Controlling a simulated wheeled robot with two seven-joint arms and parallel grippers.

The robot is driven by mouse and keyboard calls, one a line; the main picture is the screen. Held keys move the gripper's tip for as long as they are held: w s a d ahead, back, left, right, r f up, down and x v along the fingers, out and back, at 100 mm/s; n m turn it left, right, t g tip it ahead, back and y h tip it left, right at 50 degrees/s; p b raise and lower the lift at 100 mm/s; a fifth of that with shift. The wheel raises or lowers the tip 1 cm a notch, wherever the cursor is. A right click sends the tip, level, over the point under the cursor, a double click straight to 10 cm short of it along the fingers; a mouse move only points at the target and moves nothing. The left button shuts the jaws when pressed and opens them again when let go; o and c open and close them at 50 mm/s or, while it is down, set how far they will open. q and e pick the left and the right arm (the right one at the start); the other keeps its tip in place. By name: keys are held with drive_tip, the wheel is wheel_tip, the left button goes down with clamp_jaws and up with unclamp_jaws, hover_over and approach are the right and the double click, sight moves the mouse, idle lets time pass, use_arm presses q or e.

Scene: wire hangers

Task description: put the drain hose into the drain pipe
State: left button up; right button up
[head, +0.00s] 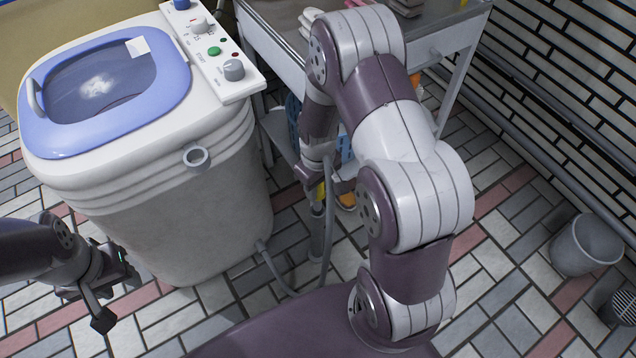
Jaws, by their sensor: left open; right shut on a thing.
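The grey drain hose (328,235) leaves the low side of the washing machine (215,222), loops near the floor and rises to my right gripper (326,181). My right gripper is shut on its upper part, in front of the metal table; the hose's end is hard to make out there. My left gripper (113,296) is open and empty, low beside the machine's left front.
A metal table (279,47) with items on and below it stands behind my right arm. A grey bucket (585,246) and a round grated grey fitting (623,306) are at the right, by the brick wall. The tiled floor before the bucket is clear.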

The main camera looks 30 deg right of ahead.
sight(318, 204)
idle(0.5)
drive_tip(key=shift+p, duration=0.3)
idle(0.4)
drive_tip(key=shift+p, duration=0.4)
drive_tip(key=shift+f+b, duration=2.35)
drive_tip(key=shift+f, duration=1.8)
drive_tip(key=o, duration=1.1)
drive_tip(key=shift+r, duration=0.15)
